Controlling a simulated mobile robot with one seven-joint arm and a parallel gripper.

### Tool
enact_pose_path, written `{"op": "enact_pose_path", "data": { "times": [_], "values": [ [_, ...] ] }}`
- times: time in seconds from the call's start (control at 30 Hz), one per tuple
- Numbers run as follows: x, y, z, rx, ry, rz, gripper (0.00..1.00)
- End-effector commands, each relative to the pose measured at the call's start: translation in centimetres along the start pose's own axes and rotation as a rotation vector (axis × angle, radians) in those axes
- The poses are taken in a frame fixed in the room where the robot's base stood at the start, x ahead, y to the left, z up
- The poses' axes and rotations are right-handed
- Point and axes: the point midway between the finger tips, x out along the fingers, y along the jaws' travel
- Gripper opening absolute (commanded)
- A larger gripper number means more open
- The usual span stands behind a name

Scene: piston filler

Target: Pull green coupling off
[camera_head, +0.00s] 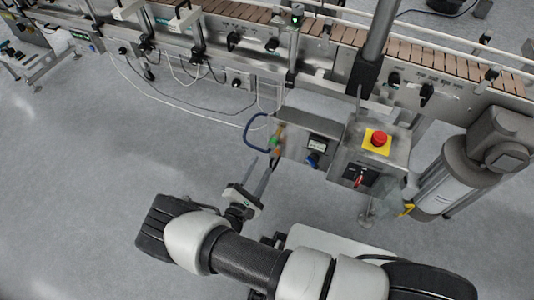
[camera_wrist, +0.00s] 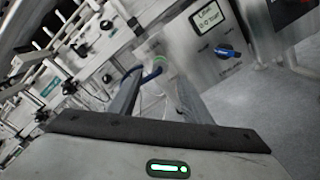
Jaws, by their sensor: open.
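The green coupling (camera_head: 275,142) is a small green piece at the left side of the small control box, at the end of a dark blue hose (camera_head: 250,128). My gripper (camera_head: 265,166) is open and points at the coupling from the front. In the wrist view my gripper (camera_wrist: 158,80) has its two fingers apart, with the hose between or just behind them. I cannot tell whether a finger touches it.
A control box with a display (camera_wrist: 211,17) and a blue knob (camera_wrist: 227,52) stands right of the coupling. A red emergency stop (camera_head: 379,138) on yellow is further right. The conveyor (camera_head: 340,36) runs behind. Thin cables hang left; open floor (camera_head: 110,170) lies left.

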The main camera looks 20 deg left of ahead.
Motion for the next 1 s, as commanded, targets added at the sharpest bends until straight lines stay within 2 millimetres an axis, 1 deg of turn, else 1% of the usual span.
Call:
{"op": "enact_pose_path", "data": {
  "times": [0.03, 0.2, 0.3, 0.4, 0.53, 1.0],
  "values": [
    [-1.3, 0.1, 0.0, -0.001, 0.003, 0.001, 0.44],
    [-4.6, 0.1, 0.0, -0.001, 0.003, 0.001, 0.44],
    [-5.9, 0.0, 0.0, -0.001, 0.001, 0.0, 0.44],
    [-6.7, 0.0, 0.0, -0.001, 0.001, 0.0, 0.44],
    [-7.0, 0.0, 0.0, -0.001, 0.0, 0.0, 0.44],
    [-7.0, 0.0, 0.0, -0.001, 0.0, 0.0, 0.44]
  ]
}}
